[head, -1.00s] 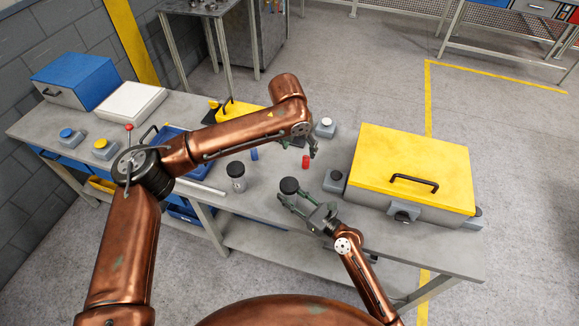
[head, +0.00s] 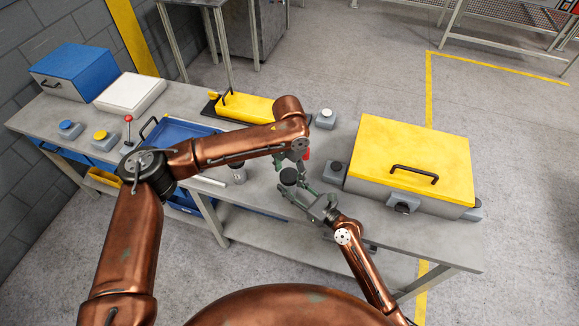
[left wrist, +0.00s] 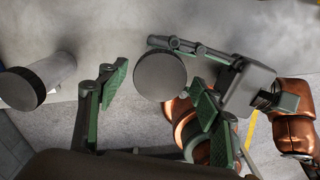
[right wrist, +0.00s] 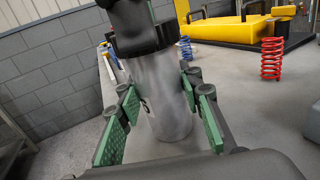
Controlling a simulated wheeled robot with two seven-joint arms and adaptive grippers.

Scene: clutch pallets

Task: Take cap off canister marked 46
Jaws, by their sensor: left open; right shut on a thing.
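A silver canister (right wrist: 165,100) with a black ribbed cap (right wrist: 143,38) stands upright in the right wrist view. Its cap shows from above in the head view (head: 288,176) and the left wrist view (left wrist: 160,76). No number on it is readable. My right gripper (head: 303,196) is shut on the canister's body below the cap. My left gripper (head: 291,160) is open, just above and beside the cap. In the left wrist view the cap appears between its fingers (left wrist: 158,95), apart from both pads. A second black-capped canister (head: 238,173) stands to the left.
A red spring (right wrist: 271,58) stands behind the held canister. A yellow-lidded case (head: 412,165) fills the right of the bench. A grey block with a dark top (head: 333,171) stands beside it. A blue tray (head: 178,138) and yellow box (head: 245,108) lie behind my left arm.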

